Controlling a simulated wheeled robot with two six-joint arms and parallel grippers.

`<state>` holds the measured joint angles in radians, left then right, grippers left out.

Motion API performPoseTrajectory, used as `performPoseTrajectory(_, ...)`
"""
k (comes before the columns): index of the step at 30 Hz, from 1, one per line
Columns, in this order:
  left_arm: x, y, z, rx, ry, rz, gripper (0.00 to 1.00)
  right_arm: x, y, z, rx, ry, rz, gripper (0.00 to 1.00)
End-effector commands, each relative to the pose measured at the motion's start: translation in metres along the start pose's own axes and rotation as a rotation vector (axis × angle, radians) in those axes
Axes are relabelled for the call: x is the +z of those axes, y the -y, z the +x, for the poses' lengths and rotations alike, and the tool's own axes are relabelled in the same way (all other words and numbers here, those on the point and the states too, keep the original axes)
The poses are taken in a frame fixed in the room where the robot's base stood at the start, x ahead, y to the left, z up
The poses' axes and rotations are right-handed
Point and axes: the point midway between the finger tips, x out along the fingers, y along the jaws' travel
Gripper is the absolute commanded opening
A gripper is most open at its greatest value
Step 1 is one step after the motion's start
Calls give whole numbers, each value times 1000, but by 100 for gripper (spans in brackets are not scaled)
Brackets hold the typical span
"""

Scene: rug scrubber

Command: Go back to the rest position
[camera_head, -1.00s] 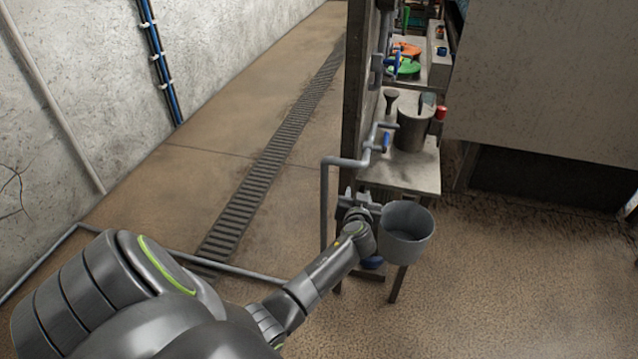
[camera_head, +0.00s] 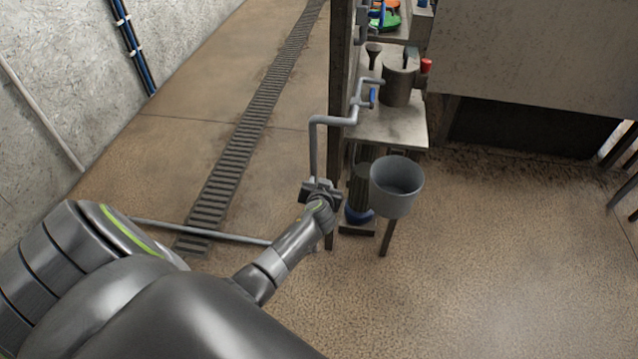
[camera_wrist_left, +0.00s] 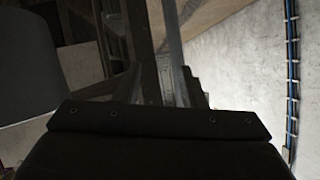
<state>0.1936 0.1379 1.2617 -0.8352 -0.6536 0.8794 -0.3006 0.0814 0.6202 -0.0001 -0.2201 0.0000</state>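My left arm reaches from the lower left of the head view. Its left gripper (camera_head: 320,190) points away from me, beside the grey pipe (camera_head: 313,150) and the dark post at the bench. Its fingers look spread apart with nothing held between them. In the left wrist view the fingers show only dimly above the dark gripper body (camera_wrist_left: 160,125). My right gripper is in neither view.
A grey bucket-like container (camera_head: 397,190) is just right of the gripper. Behind it a bench (camera_head: 395,128) carries a metal pot (camera_head: 398,85). A blue-based device (camera_head: 358,208) stands below. Open floor (camera_head: 480,250) lies to the right, a drain grate (camera_head: 235,155) to the left.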

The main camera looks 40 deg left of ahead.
Motion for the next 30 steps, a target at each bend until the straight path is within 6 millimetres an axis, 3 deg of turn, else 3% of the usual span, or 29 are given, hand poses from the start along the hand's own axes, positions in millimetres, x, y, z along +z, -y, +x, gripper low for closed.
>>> performPoseTrajectory(11, 2, 0, 0, 1, 3, 1, 37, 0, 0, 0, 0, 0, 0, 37)
performPoseTrajectory(14, 22, 0, -1, 14, 39, 20, 37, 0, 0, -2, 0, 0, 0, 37)
performPoseTrajectory(17, 70, 0, -6, 50, 127, 65, 37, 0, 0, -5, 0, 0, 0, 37)
performPoseTrajectory(23, 213, 8, -45, 166, 376, 170, 37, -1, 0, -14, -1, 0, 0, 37)
performPoseTrajectory(26, 283, 18, -78, 222, 494, 207, 37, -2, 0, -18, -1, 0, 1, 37)
performPoseTrajectory(30, 372, 37, -137, 289, 648, 239, 37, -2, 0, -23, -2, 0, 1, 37)
